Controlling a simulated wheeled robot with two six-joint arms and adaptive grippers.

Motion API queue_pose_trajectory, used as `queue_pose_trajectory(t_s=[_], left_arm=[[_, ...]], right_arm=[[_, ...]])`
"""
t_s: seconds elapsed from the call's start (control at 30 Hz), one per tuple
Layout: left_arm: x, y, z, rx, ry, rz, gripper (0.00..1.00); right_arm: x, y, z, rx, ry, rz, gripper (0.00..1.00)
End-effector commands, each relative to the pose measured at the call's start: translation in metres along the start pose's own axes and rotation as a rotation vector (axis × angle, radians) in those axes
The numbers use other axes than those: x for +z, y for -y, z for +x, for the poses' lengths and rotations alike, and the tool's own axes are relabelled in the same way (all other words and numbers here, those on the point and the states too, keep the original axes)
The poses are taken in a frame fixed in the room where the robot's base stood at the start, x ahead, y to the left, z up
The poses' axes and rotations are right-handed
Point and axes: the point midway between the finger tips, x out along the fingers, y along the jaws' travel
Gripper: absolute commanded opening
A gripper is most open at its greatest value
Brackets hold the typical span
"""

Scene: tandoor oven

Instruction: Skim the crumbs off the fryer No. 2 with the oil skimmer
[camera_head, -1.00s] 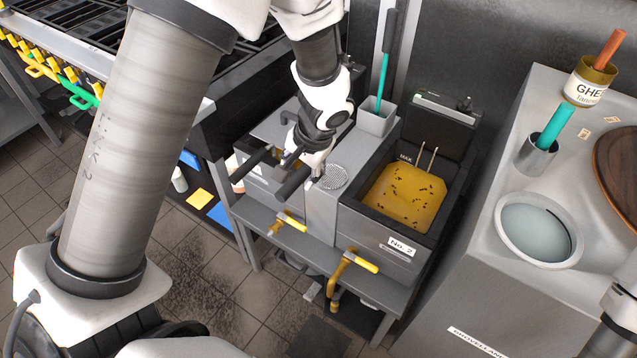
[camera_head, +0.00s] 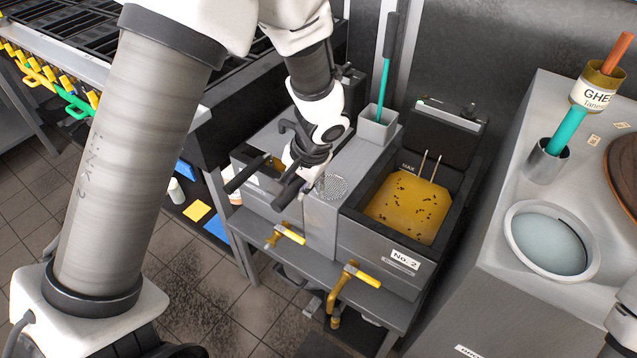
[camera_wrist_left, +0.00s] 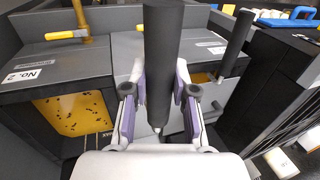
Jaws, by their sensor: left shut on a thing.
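Fryer No. 2 (camera_head: 405,258) is the right-hand fryer. Its yellow oil (camera_head: 405,210) carries many dark crumbs; part of this oil also shows in the left wrist view (camera_wrist_left: 72,112). My left gripper (camera_head: 300,182) is over the left part of the fryer bench, left of fryer No. 2. It is shut on the black handle of the oil skimmer, which stands up between the fingers in the left wrist view (camera_wrist_left: 163,65). The skimmer's round mesh head (camera_head: 332,187) is over the grey panel between the two fryers; whether it touches the panel I cannot tell. My right gripper is out of view.
A second black handle (camera_head: 245,174) sticks out at the left fryer (camera_head: 262,195). A grey holder (camera_head: 376,126) with a green-shafted tool stands behind. Fryer No. 2's raised back (camera_head: 440,135) and two thin metal rods (camera_head: 430,165) border its oil. A counter stands at right.

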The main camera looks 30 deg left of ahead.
Motion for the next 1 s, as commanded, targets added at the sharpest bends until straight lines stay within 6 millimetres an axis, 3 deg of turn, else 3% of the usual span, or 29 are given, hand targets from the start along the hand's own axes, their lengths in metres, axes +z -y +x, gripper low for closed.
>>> queue_pose_trajectory(t_s=[0.53,1.0], left_arm=[[0.000,0.012,-0.038,0.000,0.000,0.000,0.00],[0.000,0.012,-0.038,0.000,0.000,0.000,0.00]], right_arm=[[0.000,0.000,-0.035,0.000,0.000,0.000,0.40],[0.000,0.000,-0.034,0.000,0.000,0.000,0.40]])
